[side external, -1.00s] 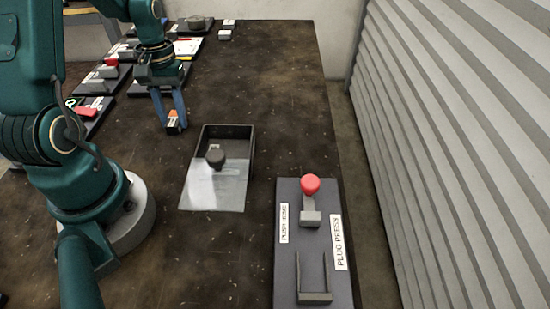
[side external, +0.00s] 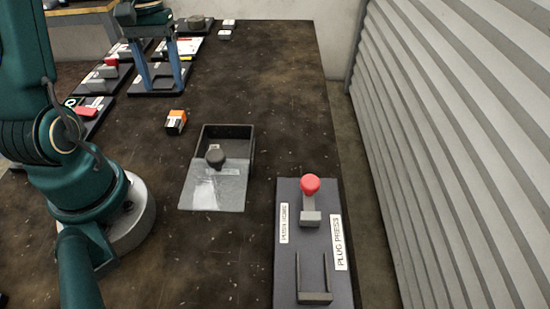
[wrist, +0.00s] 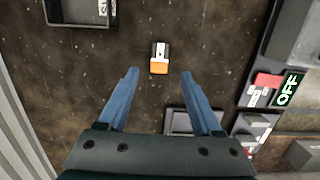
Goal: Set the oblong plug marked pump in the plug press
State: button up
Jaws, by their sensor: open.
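A small block (side external: 176,121) with an orange part, a white label and a dark part lies on the bench, left of the open box. It also shows in the wrist view (wrist: 159,66); its label is too small to read, so I cannot tell whether it is the pump plug. My gripper (side external: 163,85) is open and empty, above and behind the block. In the wrist view the block lies beyond and between my fingertips (wrist: 160,73). The plug press (side external: 312,250) stands front right, with a red knob (side external: 310,185) and an empty-looking U-shaped guide (side external: 314,297).
A dark box (side external: 248,158) with a partly drawn grey lid (side external: 214,190) and a dark knob stands between block and press. Several dark pads with parts (side external: 98,86) line the left edge. A corrugated wall (side external: 450,140) rises at right.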

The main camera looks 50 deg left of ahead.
jog(key=s+d+r+m+t, duration=0.1)
jog(key=d+r+m+t, duration=0.1)
jog(key=d, duration=0.3)
jog(key=s+d+r+m+t, duration=0.2)
jog(key=d+m, duration=0.1)
jog(key=d, duration=0.3)
jog(key=s+d+r+m+t+y, duration=0.1)
jog(key=d+r+m+t, duration=0.1)
jog(key=d, duration=0.4)
jog(key=shift+s+m, duration=0.2)
jog(key=shift+m, duration=0.6)
jog(key=shift+o, duration=0.5)
jog(key=shift+s+d+t, duration=0.2)
jog(key=shift+d+t, duration=0.1)
